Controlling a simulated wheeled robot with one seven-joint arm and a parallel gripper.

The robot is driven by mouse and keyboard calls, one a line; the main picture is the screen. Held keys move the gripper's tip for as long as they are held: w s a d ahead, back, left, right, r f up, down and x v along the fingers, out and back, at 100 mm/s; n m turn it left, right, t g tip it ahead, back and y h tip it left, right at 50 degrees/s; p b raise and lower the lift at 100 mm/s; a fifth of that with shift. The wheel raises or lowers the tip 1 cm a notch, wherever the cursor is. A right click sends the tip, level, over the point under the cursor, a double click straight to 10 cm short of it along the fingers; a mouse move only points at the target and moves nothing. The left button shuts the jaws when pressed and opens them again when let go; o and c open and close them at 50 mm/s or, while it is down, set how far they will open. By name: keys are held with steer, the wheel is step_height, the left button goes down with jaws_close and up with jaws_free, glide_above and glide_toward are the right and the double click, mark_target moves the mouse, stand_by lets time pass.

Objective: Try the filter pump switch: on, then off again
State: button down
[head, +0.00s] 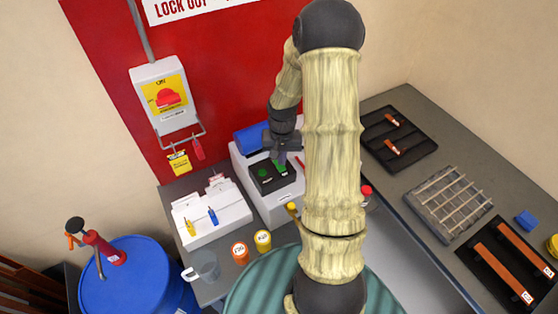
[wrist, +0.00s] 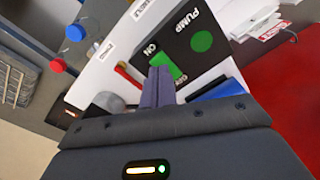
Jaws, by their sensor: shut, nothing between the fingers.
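The pump switch panel is a black box (wrist: 183,38) marked PUMP, with ON and a partly covered second label. It carries a green rocker (wrist: 168,63) and a round green lamp (wrist: 202,41). In the head view the black panel (head: 266,188) sits on top of a white machine (head: 288,207). My gripper (wrist: 160,71) is shut and empty, its fingertips over the rocker and hiding part of it. In the head view my gripper (head: 279,161) points down at the rocker. I cannot tell whether the tips touch it or which way it is tilted. The lamp looks green.
A white rack (head: 212,218), orange jar (head: 240,252), yellow jar (head: 263,240) and grey mug (head: 206,265) stand left. A lockout box (head: 165,97) hangs on the red wall panel.

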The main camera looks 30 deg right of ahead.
mark_target(280, 169)
step_height(280, 169, up, 5)
steer(key=p, duration=0.3)
steer(key=shift+f, duration=0.1)
stand_by(0.6)
steer(key=s+a+r+n+t+b, duration=0.2)
steer(key=s+a+r+n+b, duration=0.2)
steer(key=s+a+b, duration=0.5)
steer(key=s+a+n, duration=0.1)
steer(key=s+a, duration=0.2)
steer(key=a, duration=0.1)
steer(key=shift+s+a+n+t, duration=0.2)
steer(key=shift+a+n+t, duration=0.05)
steer(key=shift+n+t, duration=0.05)
steer(key=shift+w, duration=0.1)
stand_by(0.6)
